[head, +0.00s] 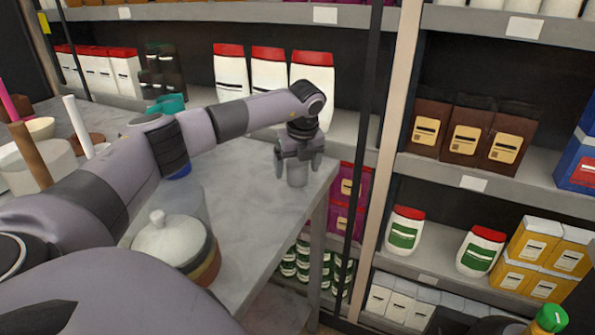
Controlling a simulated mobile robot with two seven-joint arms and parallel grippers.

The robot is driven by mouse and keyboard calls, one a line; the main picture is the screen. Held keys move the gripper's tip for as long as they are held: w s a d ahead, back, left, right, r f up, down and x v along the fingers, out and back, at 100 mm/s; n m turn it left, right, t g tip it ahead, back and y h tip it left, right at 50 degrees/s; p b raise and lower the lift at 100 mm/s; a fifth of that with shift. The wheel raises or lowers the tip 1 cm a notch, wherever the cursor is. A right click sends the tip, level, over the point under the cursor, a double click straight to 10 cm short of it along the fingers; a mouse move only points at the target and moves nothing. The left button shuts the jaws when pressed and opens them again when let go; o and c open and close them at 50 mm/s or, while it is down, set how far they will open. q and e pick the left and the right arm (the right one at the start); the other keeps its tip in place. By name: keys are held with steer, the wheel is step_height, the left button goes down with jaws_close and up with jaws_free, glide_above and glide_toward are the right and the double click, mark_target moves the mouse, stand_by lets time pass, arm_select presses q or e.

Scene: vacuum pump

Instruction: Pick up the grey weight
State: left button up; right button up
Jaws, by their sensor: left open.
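The grey weight (297,177) looks like a small grey cylinder standing on the grey table near its right end. My left gripper (298,167) points down over it, open, with one finger on each side of the weight. The weight's top is partly hidden by the gripper. I cannot tell whether the fingers touch it. My right gripper is not in view.
A lidded jar (173,241) inside a clear cylinder stands at the table's near side. Bowls, sticks and a teal object (168,104) are at the left. Shelves with red-topped white packages (268,77) stand behind. The table (245,215) is clear around its middle.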

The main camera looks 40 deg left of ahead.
arm_select(q)
steer(key=c, duration=1.4)
steer(key=shift+r, duration=0.1)
steer(key=shift+c, duration=0.5)
steer(key=shift+r, duration=0.1)
